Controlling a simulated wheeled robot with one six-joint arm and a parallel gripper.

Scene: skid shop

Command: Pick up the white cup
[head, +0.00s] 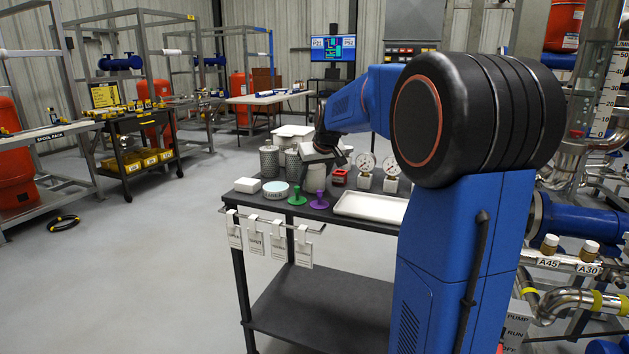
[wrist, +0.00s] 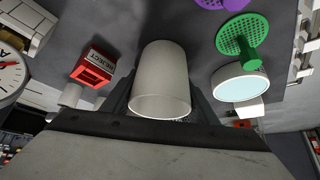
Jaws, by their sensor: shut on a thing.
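The white cup (wrist: 160,75) is between the two dark fingers of my gripper (wrist: 158,106) in the wrist view, its rim towards the camera. My gripper is shut on it. In the head view the cup (head: 314,179) shows below my gripper (head: 322,155), over the dark cart top and behind the purple piece. My wrist hides part of it. I cannot tell whether its base touches the cart top.
Close by stand a red REJECT box (head: 339,177), a purple piece (head: 319,201), a green piece (head: 297,196), a round pale-blue-topped dish (head: 275,192), grey canisters (head: 270,161) and dial gauges (head: 365,167). A white tray (head: 370,207) lies at the front right.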

